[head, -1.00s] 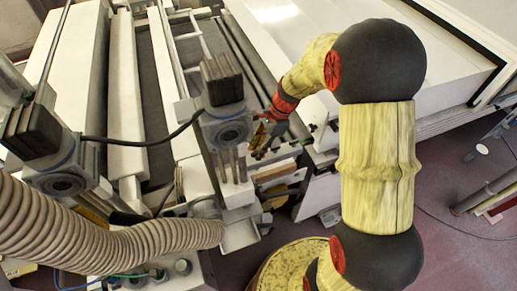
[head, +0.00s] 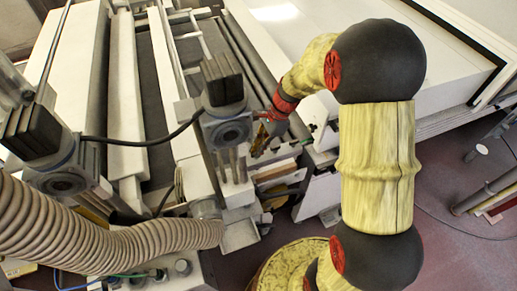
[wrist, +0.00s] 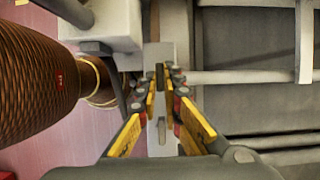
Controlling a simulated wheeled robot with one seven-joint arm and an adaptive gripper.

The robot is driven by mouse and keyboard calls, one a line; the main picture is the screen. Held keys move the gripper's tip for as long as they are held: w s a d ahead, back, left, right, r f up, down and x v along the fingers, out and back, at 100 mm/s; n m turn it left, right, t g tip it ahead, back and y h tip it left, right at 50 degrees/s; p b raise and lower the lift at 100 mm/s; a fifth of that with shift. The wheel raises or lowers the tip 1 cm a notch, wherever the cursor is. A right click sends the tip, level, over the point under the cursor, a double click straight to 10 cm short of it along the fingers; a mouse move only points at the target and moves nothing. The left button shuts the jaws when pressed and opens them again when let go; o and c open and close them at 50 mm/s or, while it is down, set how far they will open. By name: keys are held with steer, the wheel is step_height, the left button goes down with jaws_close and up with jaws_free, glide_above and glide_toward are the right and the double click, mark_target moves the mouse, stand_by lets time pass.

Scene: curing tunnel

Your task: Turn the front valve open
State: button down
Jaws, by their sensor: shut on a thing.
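My gripper (head: 258,148) reaches down at the machine's side, right of the nearer grey motor-like unit in the head view. In the wrist view its yellow-padded fingers (wrist: 161,82) point forward and come close together at the tips. They are shut on a small grey part, apparently the front valve (wrist: 160,76). Most of that part is hidden between the fingers, so its shape and how far it is turned cannot be told. A pale grey block (wrist: 158,54) shows just beyond the fingertips.
A large ribbed hose (head: 120,238) crosses the lower left in the head view; a brown ribbed hose (wrist: 35,70) is left of my gripper in the wrist view. Rollers and rails (wrist: 240,78) lie to the right.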

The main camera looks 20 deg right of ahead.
steer(key=n, duration=0.1)
steer(key=n+g+p, duration=0.1)
steer(key=n, duration=0.1)
steer(key=n+g+p, duration=0.1)
steer(key=shift+w+r+n, duration=0.1)
steer(key=shift+w+n, duration=0.15)
steer(key=shift+n, duration=0.15)
steer(key=n, duration=0.2)
steer(key=n+g+h+p, duration=0.1)
steer(key=n, duration=0.2)
steer(key=shift+w+a+n+h, duration=0.2)
steer(key=shift+n+h, duration=0.1)
steer(key=n+g+h+p, duration=0.1)
steer(key=n, duration=0.2)
steer(key=shift+a+n, duration=0.15)
steer(key=shift+n, duration=0.15)
steer(key=shift+w+a+n+h, duration=0.15)
steer(key=shift+n+h, duration=0.75)
steer(key=shift+n, duration=1)
steer(key=c, duration=2)
jaws_free()
steer(key=shift+o, duration=0.2)
